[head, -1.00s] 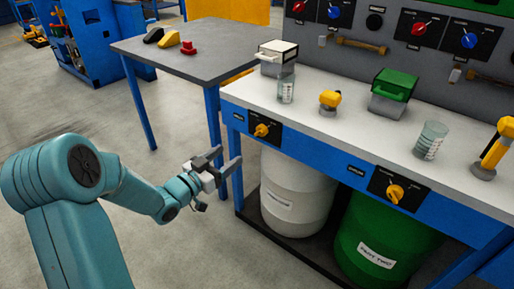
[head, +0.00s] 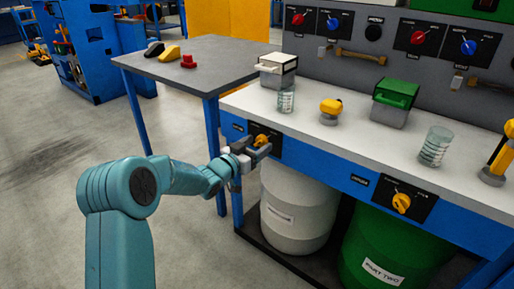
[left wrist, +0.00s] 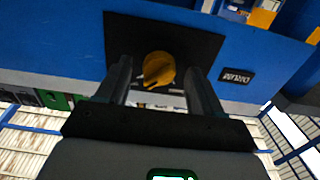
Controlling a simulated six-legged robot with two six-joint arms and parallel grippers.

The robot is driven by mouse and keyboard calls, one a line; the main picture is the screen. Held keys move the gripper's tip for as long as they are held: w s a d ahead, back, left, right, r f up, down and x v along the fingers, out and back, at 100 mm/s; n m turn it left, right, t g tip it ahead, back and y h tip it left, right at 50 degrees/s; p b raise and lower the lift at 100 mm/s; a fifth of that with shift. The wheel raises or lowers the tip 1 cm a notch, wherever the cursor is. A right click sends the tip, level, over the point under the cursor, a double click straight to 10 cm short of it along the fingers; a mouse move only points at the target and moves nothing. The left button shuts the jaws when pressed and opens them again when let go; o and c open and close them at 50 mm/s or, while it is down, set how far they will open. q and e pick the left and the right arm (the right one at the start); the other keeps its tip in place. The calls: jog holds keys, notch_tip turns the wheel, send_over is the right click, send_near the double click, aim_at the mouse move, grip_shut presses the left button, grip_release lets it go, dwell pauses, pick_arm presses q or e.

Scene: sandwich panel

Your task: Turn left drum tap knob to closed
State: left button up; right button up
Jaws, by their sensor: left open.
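The left drum tap knob is a yellow knob (head: 261,140) on a black plate (head: 275,151) on the blue front of the bench. It also shows in the left wrist view as a yellow knob (left wrist: 158,69), between and just beyond the fingertips. My left gripper (head: 256,150) is open, its fingers on either side of the knob. I cannot tell whether they touch it. The plate's markings are too small to read. A second yellow knob (head: 401,202) sits on its own black plate further right. My right gripper is not in view.
A white drum (head: 297,205) and a green drum (head: 385,250) stand under the bench. The white worktop (head: 345,135) holds a white box (head: 277,70), a green box (head: 394,100) and beakers. A grey table (head: 200,65) stands at the left. The floor at the left is clear.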

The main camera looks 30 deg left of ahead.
pick_arm(q)
jog(key=shift+w, duration=0.35)
jog(key=c, duration=1.1)
jog(key=shift+o, duration=0.2)
